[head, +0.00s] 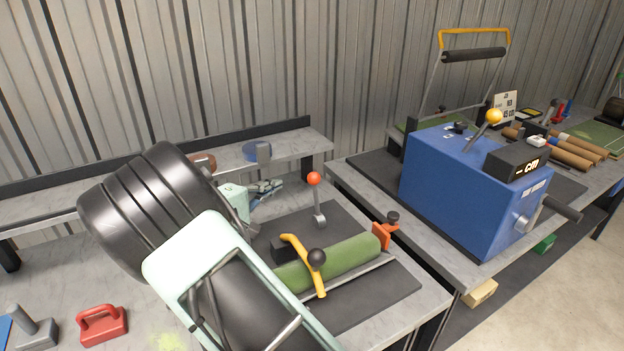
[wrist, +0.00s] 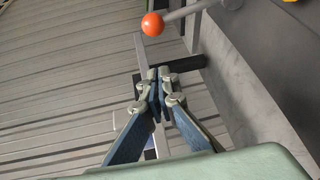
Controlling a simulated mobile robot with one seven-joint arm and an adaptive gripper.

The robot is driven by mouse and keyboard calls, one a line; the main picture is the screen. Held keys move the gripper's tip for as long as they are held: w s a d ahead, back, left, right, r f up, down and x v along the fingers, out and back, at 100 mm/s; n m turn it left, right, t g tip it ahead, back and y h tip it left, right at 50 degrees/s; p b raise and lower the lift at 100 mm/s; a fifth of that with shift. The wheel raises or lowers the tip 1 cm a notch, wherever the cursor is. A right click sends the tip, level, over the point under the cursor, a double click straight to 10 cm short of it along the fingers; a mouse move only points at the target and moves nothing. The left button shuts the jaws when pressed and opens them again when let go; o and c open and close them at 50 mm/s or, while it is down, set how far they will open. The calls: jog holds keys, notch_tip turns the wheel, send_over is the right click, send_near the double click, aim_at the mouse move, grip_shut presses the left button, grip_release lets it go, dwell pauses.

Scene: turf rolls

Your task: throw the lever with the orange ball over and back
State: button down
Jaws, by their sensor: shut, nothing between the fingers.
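The lever (head: 319,205) stands nearly upright on the dark mat of the near bench, with the orange ball (head: 314,179) on its top. In the wrist view the orange ball (wrist: 152,24) is at the top, beyond the fingertips, and its lever rod (wrist: 190,11) runs off to the right. My gripper (head: 278,185) is to the left of the lever in the head view, apart from the ball. In the wrist view my gripper (wrist: 160,75) has its fingers together with nothing between them.
A green turf roll (head: 345,261) lies in front of the lever, with a yellow handle (head: 302,262) carrying a black ball. A blue machine (head: 460,190) with a yellow-knobbed lever (head: 493,117) stands on the right bench. A blue disc (head: 257,151) lies on the back shelf.

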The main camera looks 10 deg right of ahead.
aim_at(315, 198)
jog(key=shift+w+a+f+n+t, duration=0.2)
jog(key=shift+w+f+n, duration=0.1)
jog(key=shift+f, duration=0.15)
jog(key=shift+w+a+f+n+t, duration=0.1)
jog(key=shift+w+f+n+t, duration=0.1)
jog(key=shift+f+n, duration=0.15)
jog(key=w+d+p, duration=0.2)
jog(key=w+d, duration=0.1)
jog(key=d, duration=0.5)
jog(key=shift+w+d+f, duration=0.15)
jog(key=shift+w+d, duration=0.15)
jog(key=shift+w, duration=0.1)
